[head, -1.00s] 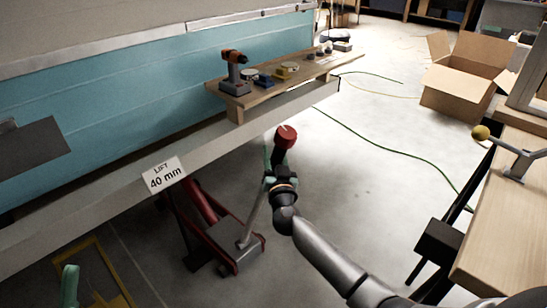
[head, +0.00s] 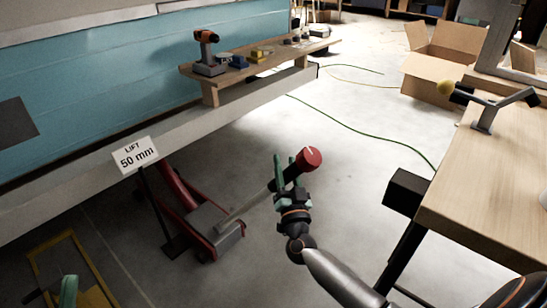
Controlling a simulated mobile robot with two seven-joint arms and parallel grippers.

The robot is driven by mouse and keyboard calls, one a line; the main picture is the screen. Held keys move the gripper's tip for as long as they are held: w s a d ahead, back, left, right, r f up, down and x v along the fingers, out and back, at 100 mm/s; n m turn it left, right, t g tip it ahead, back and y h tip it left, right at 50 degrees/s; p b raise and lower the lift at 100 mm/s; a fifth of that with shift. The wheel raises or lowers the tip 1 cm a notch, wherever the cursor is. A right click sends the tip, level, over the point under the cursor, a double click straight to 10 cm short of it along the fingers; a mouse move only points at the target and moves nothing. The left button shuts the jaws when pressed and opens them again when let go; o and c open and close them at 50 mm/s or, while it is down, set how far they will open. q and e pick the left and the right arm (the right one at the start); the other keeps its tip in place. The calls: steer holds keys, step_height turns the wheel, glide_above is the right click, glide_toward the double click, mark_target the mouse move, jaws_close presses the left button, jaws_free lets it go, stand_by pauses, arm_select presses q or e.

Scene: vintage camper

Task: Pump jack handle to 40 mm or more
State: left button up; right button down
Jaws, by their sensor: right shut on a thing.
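The red floor jack (head: 198,222) stands on the floor under the edge of the camper's frame. Its grey handle (head: 246,207) slopes up to the right from the jack body and ends near a red round knob (head: 308,159). My right gripper (head: 281,172), with green fingers, is shut on the handle just below the knob.
A wooden shelf (head: 235,87) on the camper's side holds a drill (head: 207,52) and small items. A wooden workbench (head: 490,190) stands close on the right. An open cardboard box (head: 432,75) and a green cable (head: 370,137) lie on the floor beyond. Floor behind the handle is clear.

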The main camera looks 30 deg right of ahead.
steer(key=shift+m+t+h, duration=0.3)
steer(key=shift+m, duration=0.3)
steer(key=shift+s+d+f+b, duration=0.2)
steer(key=shift+s+f, duration=0.45)
steer(key=shift+s, duration=0.05)
steer(key=shift+s+d+f+b, duration=0.15)
steer(key=shift+s+d+f, duration=0.1)
steer(key=shift+s+f, duration=0.45)
steer(key=shift+s+d+f+b, duration=0.2)
steer(key=shift+s+f, duration=0.35)
steer(key=shift+s, duration=0.2)
steer(key=c, duration=0.9)
jaws_free()
steer(key=o, duration=0.4)
steer(key=shift+s+d+r, duration=0.1)
steer(key=shift+s+d, duration=0.05)
steer(key=shift+o, duration=0.2)
steer(key=shift+r, duration=0.1)
